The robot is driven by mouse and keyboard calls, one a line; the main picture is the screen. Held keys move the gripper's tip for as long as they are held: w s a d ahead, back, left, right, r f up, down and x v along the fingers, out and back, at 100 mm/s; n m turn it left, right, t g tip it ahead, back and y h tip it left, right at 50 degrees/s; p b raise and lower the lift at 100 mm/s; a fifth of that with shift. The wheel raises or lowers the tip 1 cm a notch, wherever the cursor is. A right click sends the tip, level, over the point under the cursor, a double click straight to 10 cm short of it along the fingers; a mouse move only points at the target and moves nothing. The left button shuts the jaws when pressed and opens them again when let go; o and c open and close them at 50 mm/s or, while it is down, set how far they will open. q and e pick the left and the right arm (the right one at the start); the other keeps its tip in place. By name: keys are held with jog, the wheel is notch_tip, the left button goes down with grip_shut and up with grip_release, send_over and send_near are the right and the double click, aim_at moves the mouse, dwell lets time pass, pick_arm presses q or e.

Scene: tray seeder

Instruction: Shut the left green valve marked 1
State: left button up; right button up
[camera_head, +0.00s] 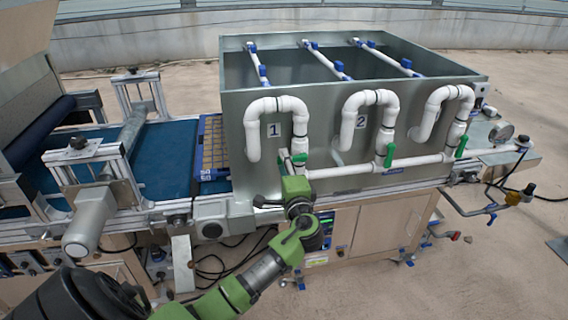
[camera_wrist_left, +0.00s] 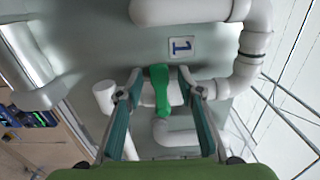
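The green valve 1 (camera_head: 300,158) sits on the leftmost white pipe, below the label 1 (camera_head: 274,130). In the left wrist view its green handle (camera_wrist_left: 161,92) stands between my fingers and lies across the white pipe behind it. My left gripper (camera_head: 292,170) is at this valve, its fingertips partly hidden in the head view. In the left wrist view the left gripper (camera_wrist_left: 159,84) is open, one finger on each side of the handle, with gaps visible. The label 1 (camera_wrist_left: 181,47) shows just beyond the fingertips. My right gripper is not in view.
Two more green valves, valve 2 (camera_head: 390,155) and a third (camera_head: 461,147), sit to the right on similar pipes. A horizontal white pipe (camera_head: 345,171) runs below them. The grey metal tank (camera_head: 235,110) stands behind. A blue conveyor (camera_head: 165,160) lies to the left.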

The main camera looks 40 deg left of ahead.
pick_arm(q)
jog(key=v, duration=1.1)
jog(key=shift+s, duration=0.2)
jog(key=shift+d, duration=0.15)
jog(key=s+d+f+m+g+h, duration=0.1)
jog(key=s+d+f+h, duration=0.15)
jog(key=f, duration=1.05)
jog(key=s+d+f+g+h, duration=0.2)
jog(key=f+h, duration=0.1)
jog(key=f, duration=1)
jog(key=s+d+f+m+g+h, duration=0.1)
jog(key=s+d+f+h, duration=0.15)
jog(key=f, duration=0.95)
jog(key=s+d+f+n+g+h, duration=0.2)
jog(key=s+f, duration=0.6)
jog(key=s, duration=0.5)
jog(key=s+d+f+n+g+h, duration=0.2)
jog(key=s+f, duration=0.6)
jog(key=s, duration=0.5)
jog(key=s+d+f+n+g+h, duration=0.1)
jog(key=s+f+n+g, duration=0.1)
jog(key=s+f, duration=0.6)
jog(key=s+n, duration=0.1)
jog(key=s, duration=0.4)
jog(key=shift+d+f+n+g+h+b, duration=0.3)
jog(key=shift+d+f+n+h+b, duration=0.05)
jog(key=shift+d+f+n+h, duration=0.05)
